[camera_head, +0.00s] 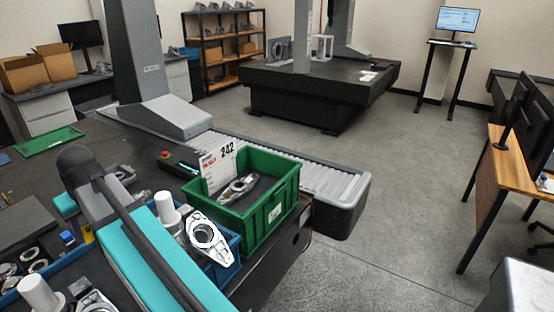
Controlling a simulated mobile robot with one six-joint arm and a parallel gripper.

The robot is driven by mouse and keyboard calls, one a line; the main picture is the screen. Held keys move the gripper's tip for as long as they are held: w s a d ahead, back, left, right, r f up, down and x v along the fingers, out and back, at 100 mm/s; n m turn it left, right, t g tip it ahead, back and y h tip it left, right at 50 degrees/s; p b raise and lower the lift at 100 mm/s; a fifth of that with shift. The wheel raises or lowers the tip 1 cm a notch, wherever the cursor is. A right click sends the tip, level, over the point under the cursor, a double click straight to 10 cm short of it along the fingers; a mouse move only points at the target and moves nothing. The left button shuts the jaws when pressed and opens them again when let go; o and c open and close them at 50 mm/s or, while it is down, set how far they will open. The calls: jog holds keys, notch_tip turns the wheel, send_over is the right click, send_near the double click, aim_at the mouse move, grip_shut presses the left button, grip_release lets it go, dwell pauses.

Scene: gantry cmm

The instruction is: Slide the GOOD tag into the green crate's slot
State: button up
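The green crate (262,225) stands on the near end of the dark bench, its open top facing up. A grey metal part (238,187) lies inside it. A white card (218,166) with "242" and red lettering stands upright at the crate's left end; the red word is too small to read. A small pale-marked green patch (275,213) shows on the crate's right-hand outer side; I cannot tell if it is the slot. I cannot pick out a GOOD tag. My gripper is not identifiable in this view.
A blue bin (222,272) with metal parts stands left of the crate. A roller conveyor (300,172) runs behind the crate. The grey floor (415,190) is open to the right.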

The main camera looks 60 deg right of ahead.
jog(key=s+d+r+p, duration=0.1)
jog(key=s+d+p, duration=0.3)
jog(key=d, duration=1)
jog(key=s+d+r+p, duration=0.1)
jog(key=s+d+p, duration=0.3)
jog(key=d, duration=1.1)
jog(key=s+d+r+p, duration=0.1)
jog(key=s+d+p, duration=0.6)
jog(key=s+d, duration=1.4)
jog(key=shift+s+d+r+p, duration=0.3)
jog(key=shift+d+p, duration=0.1)
jog(key=shift+d, duration=0.15)
jog(key=shift+f, duration=0.25)
jog(key=shift+f+b, duration=0.55)
jog(key=shift+f, duration=0.4)
